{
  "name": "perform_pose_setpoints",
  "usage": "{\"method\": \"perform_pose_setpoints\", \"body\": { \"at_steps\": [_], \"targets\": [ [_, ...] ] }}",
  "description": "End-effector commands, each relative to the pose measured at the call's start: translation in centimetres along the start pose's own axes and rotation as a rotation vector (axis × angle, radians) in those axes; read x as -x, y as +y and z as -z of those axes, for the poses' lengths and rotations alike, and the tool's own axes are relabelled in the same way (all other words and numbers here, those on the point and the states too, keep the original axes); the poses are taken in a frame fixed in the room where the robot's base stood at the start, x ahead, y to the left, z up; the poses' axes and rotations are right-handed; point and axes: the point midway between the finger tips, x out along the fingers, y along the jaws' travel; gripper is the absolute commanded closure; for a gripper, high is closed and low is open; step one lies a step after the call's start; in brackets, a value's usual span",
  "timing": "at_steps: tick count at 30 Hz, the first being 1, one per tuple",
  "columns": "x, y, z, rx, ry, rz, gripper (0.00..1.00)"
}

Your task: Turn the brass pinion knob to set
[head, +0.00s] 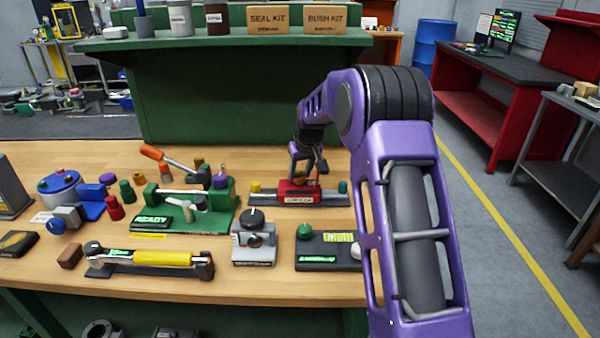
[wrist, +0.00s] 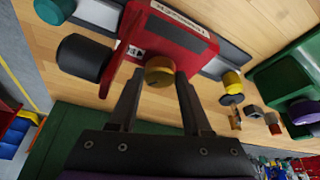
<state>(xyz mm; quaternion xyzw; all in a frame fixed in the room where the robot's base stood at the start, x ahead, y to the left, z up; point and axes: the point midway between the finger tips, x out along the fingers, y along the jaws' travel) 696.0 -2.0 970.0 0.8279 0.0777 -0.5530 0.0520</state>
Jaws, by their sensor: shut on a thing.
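The valve actuator (head: 299,198) has a red body with a white label. It sits on a dark grey rail on the wooden bench, with a yellow cap (head: 255,187) at the left end and a green one (head: 343,187) at the right. In the wrist view the red body (wrist: 185,35) fills the upper middle. The brass pinion knob (wrist: 160,69) is a short round knob on it. My gripper (wrist: 160,76) is shut on this knob, one fingertip on each side. In the head view my gripper (head: 307,168) is above the actuator and partly hides it.
A green fixture reading READY (head: 150,222) stands to the left. A grey unit with a black dial (head: 253,245) and a dark box with a green knob (head: 330,252) stand in front. Bare wood separates them. A green shelf (head: 220,40) rises behind the bench.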

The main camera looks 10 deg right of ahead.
Motion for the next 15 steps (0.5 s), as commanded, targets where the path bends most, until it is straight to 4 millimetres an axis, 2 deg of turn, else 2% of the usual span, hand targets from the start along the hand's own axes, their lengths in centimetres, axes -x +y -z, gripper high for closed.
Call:
{"method": "perform_pose_setpoints", "body": {
  "at_steps": [8, 15],
  "targets": [
    [0.02, -0.19, 0.0, -0.072, -0.001, -0.031, 1.0],
    [0.02, -0.37, 0.04, -0.234, -0.001, -0.1, 1.0]
  ]
}}
